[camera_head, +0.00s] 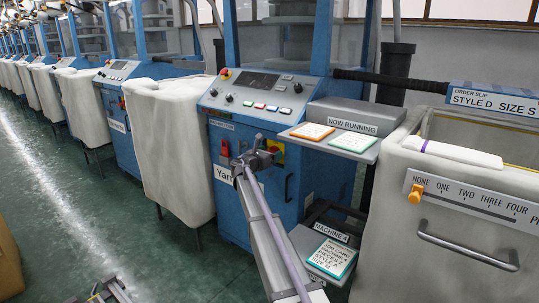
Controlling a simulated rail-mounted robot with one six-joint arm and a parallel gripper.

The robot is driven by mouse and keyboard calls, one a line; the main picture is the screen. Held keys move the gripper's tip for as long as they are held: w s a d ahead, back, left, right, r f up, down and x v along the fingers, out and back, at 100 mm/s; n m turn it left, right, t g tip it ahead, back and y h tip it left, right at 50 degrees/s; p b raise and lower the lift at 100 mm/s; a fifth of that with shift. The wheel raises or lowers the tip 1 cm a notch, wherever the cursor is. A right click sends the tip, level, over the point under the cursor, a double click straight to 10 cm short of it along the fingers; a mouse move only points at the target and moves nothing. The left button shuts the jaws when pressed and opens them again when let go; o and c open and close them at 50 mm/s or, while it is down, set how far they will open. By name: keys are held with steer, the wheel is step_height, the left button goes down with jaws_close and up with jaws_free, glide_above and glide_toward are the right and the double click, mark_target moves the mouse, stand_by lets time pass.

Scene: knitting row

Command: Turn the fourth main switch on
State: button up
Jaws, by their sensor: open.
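The main switch (280,153) is a red knob on a yellow plate, low on the front of the blue knitting machine (293,205) in the middle. A sign reading "MACHINE 4" (331,232) stands beside that machine. My gripper (268,157) is open, just in front of the switch and overlapping its left and lower parts in the picture. I cannot tell whether it touches the knob, and the knob's setting is too small and covered to read.
Above is a sloped control panel (258,93) with buttons and a red stop button. A red handle (225,148) sits left of the switch. A shelf with "NOW RUNNING" cards (351,142) juts out at right. A pale fabric bin (170,150) stands left, a large bin (460,230) right.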

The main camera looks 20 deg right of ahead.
steer(key=shift+c, duration=0.2)
steer(key=c, duration=0.6)
steer(key=shift+m, duration=0.4)
steer(key=m, duration=0.3)
steer(key=shift+s+m, duration=0.15)
steer(key=shift+m, duration=0.25)
steer(key=m, duration=0.4)
steer(key=shift+s+d+f+m, duration=0.1)
steer(key=shift+s+m, duration=0.05)
steer(key=shift+m, duration=0.15)
steer(key=m, duration=0.4)
steer(key=shift+f, duration=0.15)
steer(key=m, duration=0.4)
steer(key=shift+f+m+b, duration=0.1)
steer(key=shift+m+b, duration=0.2)
steer(key=shift+b, duration=0.05)
